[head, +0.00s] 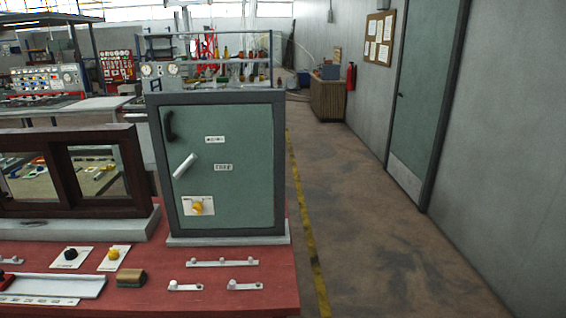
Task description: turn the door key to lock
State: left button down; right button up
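A green cabinet door (240,140) in a dark grey frame (281,160) stands upright on the red table and looks shut. On its lower left is a white plate (207,212) with a yellow key knob (197,208), which I take as the door key. Its exact turn angle is too small to tell. Above it a white lever handle (184,166) sits tilted, its right end higher. A black pull handle (169,125) is at the upper left of the door. Neither of my grippers shows in the head view, and nothing touches the key.
The red table (225,301) carries small white fixtures (222,263), a brown block (131,277), and plates with a black knob (71,254) and a yellow knob (113,253). A dark wooden window frame (62,180) stands left of the cabinet. Open floor (390,260) lies to the right.

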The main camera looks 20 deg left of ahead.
aim_at(197, 207)
jog(key=u, duration=1.2)
